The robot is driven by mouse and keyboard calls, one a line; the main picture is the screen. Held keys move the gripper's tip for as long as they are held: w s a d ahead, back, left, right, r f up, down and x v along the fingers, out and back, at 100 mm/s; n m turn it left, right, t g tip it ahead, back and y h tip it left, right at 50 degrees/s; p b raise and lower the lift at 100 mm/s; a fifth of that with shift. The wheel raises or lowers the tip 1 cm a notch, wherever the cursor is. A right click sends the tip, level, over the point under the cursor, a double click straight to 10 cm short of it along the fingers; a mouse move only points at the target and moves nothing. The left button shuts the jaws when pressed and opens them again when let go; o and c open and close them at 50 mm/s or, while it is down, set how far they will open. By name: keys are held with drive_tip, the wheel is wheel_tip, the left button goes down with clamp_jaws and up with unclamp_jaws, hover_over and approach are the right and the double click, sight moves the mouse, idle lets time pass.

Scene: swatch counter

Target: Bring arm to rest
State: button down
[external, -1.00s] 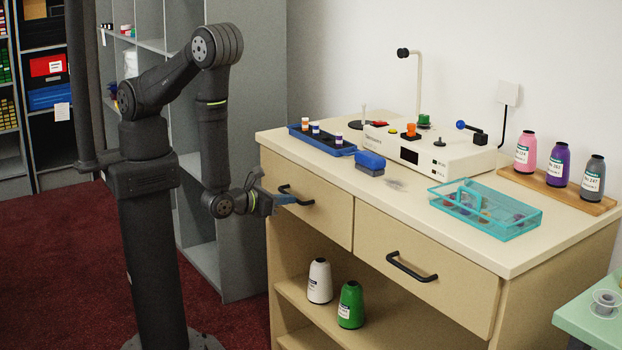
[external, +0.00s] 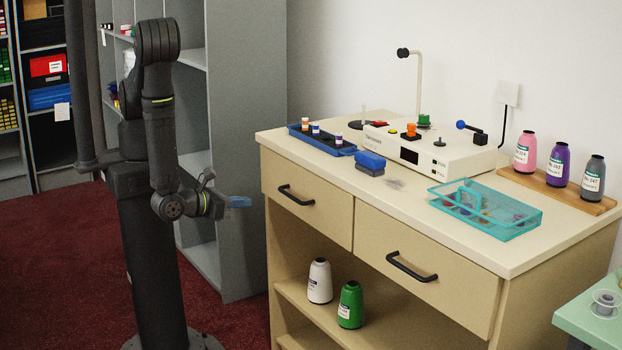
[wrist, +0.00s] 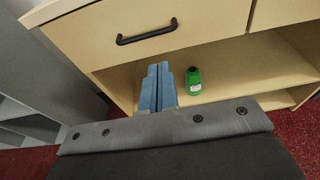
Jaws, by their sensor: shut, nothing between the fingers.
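My gripper (external: 238,202) is shut and empty, its blue fingers pointing right in the external view. It hangs in free air to the left of the counter, apart from the left drawer (external: 309,205). In the wrist view the shut fingers (wrist: 158,84) lie side by side in front of the counter's open shelf. My arm is folded down, with the wrist low beside my column.
The counter (external: 400,205) has two closed drawers with black handles. A white cone (external: 320,281) and a green cone (external: 350,305) stand on its lower shelf. A grey shelf unit (external: 245,150) stands behind my arm. Open red carpet (external: 60,270) lies at left.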

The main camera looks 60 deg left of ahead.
sight(295, 199)
idle(0.4)
drive_tip(key=x, duration=1.3)
drive_tip(key=shift+w, duration=0.2)
drive_tip(key=shift+s, duration=0.1)
drive_tip(key=v, duration=1.3)
drive_tip(key=shift+s, duration=0.15)
idle(0.3)
drive_tip(key=shift+x, duration=6.75)
